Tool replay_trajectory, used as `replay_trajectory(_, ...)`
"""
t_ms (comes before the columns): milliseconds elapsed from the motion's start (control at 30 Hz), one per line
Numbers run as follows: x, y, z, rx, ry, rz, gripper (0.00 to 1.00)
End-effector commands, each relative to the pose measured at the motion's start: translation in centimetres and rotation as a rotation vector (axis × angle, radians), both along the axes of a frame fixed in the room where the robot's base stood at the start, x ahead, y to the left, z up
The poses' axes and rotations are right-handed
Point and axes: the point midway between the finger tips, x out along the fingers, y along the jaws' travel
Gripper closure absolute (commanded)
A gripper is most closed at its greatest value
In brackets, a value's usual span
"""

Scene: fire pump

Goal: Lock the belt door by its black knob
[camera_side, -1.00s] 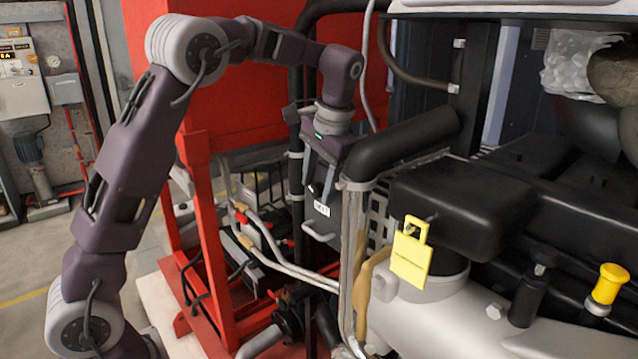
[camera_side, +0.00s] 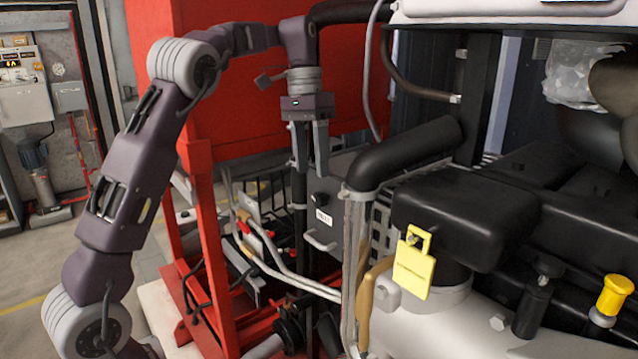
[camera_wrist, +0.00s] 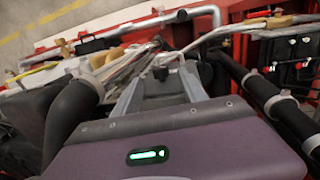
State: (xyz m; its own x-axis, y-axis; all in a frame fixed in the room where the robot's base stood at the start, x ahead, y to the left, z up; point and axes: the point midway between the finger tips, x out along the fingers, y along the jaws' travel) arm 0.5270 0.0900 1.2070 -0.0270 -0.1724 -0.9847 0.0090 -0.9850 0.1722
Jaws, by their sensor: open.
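The belt door is a grey panel (camera_side: 345,192) in the middle of the side view, with a small white label and a grey handle below. Its black knob (camera_side: 320,199) sits on the panel just above the label. My gripper (camera_side: 312,174) is open and empty, fingers pointing down, a little above the knob and apart from it. In the wrist view the dark knob (camera_wrist: 161,73) shows between the tips of my gripper (camera_wrist: 163,72). The knob's turned position is too small to tell.
A thick black pipe (camera_side: 405,152) runs right of the door. A red frame (camera_side: 205,230) stands to the left, with a red tank (camera_side: 215,90) behind my arm. A yellow tag (camera_side: 413,265) hangs at the front right. Grey hoses (camera_side: 285,275) pass below.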

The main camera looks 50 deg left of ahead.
Motion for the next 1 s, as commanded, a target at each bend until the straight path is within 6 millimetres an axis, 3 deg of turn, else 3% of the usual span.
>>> replay_trajectory(133,0.0,0.6,-0.5,-0.091,-0.028,-0.004,0.5)
replay_trajectory(467,0.0,-0.9,-5.9,-0.086,-0.027,-0.005,0.5)
replay_trajectory(767,0.0,-1.0,-6.4,-0.084,-0.029,-0.005,0.5)
replay_trajectory(1000,0.0,-1.0,-6.4,-0.084,-0.029,-0.005,0.97)
